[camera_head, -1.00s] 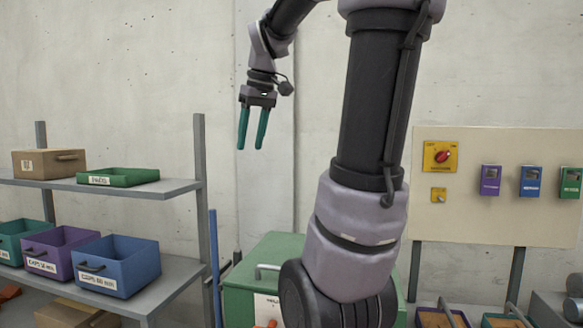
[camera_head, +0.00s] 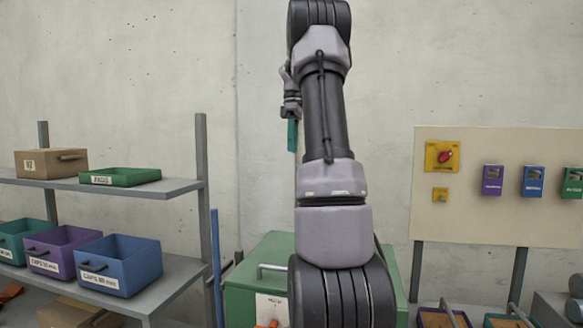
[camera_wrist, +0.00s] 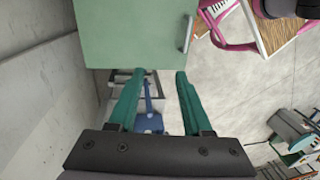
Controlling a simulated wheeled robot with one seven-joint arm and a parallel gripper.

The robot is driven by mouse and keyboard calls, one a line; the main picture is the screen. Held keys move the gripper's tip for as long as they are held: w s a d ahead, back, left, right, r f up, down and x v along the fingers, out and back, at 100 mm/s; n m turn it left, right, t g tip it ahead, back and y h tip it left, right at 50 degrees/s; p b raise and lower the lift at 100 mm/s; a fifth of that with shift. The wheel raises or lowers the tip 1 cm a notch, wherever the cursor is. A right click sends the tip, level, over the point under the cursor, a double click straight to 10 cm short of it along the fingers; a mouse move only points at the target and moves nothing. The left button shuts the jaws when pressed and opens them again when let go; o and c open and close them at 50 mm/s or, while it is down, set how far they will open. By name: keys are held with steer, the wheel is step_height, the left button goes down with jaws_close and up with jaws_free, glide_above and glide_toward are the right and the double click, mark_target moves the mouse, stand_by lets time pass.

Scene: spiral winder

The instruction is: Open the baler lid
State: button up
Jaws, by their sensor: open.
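The green baler (camera_head: 240,300) stands low in the middle of the head view, partly hidden behind my arm. Its lid (camera_head: 265,250) lies flat and looks shut. A pale bar handle (camera_head: 272,268) shows on it. In the wrist view the flat green lid (camera_wrist: 130,35) fills the upper middle, with the handle (camera_wrist: 187,33) at its right edge.
A grey shelf (camera_head: 180,188) with bins, including a blue bin (camera_head: 120,264), stands at left. A panel (camera_head: 480,215) with a red switch (camera_head: 445,156) is at right. The concrete wall (camera_head: 140,70) is behind. A table with pink legs (camera_wrist: 232,42) shows in the wrist view.

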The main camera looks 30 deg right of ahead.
step_height(320, 180, down, 7)
steer(key=shift+s+a, duration=0.35)
steer(key=shift+a, duration=0.1)
jaws_close()
stand_by(1.2)
jaws_free()
step_height(320, 180, up, 11)
steer(key=w+d, duration=0.1)
steer(key=shift+f, duration=0.2)
